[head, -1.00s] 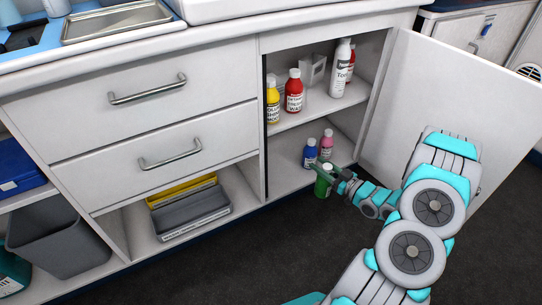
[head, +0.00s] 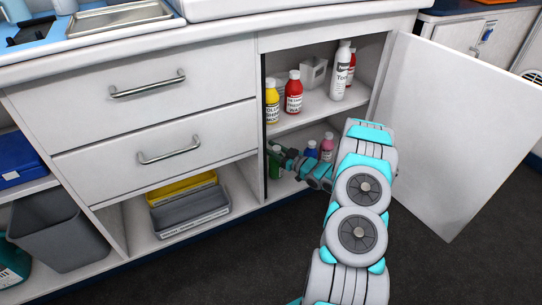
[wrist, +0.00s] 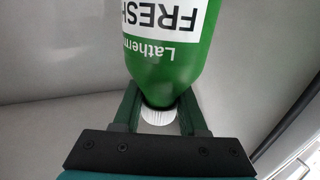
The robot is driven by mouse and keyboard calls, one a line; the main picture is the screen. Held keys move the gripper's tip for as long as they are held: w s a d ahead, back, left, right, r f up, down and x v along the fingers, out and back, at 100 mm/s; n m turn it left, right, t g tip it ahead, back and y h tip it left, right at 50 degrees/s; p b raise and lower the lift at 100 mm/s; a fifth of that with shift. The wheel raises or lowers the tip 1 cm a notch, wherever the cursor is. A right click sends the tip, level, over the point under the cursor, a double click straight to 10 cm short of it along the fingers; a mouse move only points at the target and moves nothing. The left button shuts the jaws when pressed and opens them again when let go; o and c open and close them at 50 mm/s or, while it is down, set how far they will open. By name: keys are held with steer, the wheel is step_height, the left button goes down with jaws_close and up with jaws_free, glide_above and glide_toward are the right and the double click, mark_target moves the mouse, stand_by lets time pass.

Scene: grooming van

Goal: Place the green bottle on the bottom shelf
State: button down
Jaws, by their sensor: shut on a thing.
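My gripper (head: 277,154) is shut on the green bottle (head: 275,168), inside the open cabinet at the left of its bottom shelf (head: 283,188). In the wrist view the green bottle (wrist: 172,62) appears upside down with a white label, and the fingers (wrist: 158,112) close around its white cap and neck. A blue bottle (head: 310,150) and a pink bottle (head: 326,148) stand on the bottom shelf, to the right of the green one. My arm covers part of the shelf. I cannot tell whether the green bottle's base touches the shelf.
The upper shelf (head: 312,108) holds a yellow bottle (head: 272,103), a red bottle (head: 293,92), a white bottle (head: 341,70) and a pale bin (head: 313,72). The open door (head: 450,130) stands to the right of my arm. The cabinet's left wall is close to my gripper.

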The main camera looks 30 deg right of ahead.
steer(key=shift+f, duration=1.8)
steer(key=shift+c, duration=2.3)
jaws_free()
steer(key=shift+s, duration=0.1)
steer(key=v, duration=1.2)
steer(key=shift+p, duration=0.35)
